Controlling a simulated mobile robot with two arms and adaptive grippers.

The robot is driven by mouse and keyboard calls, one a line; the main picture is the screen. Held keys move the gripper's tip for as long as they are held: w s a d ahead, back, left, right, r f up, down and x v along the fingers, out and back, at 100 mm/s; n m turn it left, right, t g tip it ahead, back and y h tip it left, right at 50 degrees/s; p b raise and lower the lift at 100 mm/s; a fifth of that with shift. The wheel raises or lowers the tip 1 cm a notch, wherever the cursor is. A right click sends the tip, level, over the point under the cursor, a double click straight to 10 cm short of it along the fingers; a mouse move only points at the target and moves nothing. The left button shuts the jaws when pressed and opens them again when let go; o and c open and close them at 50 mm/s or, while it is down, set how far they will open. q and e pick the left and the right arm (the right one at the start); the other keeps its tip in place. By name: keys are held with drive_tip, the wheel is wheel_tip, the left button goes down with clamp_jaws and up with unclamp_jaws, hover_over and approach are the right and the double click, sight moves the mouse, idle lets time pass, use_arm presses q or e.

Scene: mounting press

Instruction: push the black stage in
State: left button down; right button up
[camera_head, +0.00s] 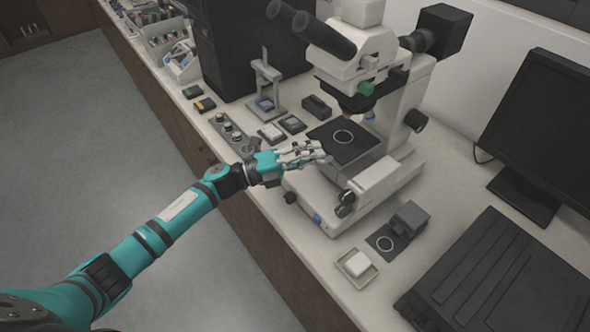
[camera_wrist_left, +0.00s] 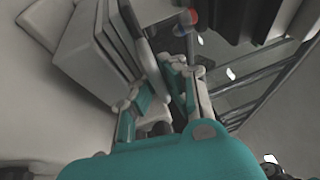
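The black stage (camera_head: 350,136) is a flat dark plate with a pale ring mark, on the white microscope (camera_head: 385,85) beneath its objectives. My left gripper (camera_head: 322,151) is at the left front edge of the stage, with its fingertips close to or touching that edge. I cannot tell contact for certain. In the left wrist view, the fingers (camera_wrist_left: 172,88) reach toward pale plates and a dark gap. Whether they are apart or closed on an edge is unclear. My right gripper is not in view.
A small white dish (camera_head: 357,266) and a grey block (camera_head: 408,217) stand in front of the microscope. A black flat panel (camera_head: 500,275) and a monitor (camera_head: 545,125) are at the right. Small instruments and a blue-and-grey stand (camera_head: 266,90) lie left of the microscope.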

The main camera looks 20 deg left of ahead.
use_arm(q)
drive_tip(key=shift+w+f, duration=0.1)
drive_tip(key=shift+f, duration=0.1)
drive_tip(key=c, duration=2)
unclamp_jaws()
drive_tip(key=o, duration=0.6)
drive_tip(key=shift+r, duration=0.15)
drive_tip(key=v, duration=1.2)
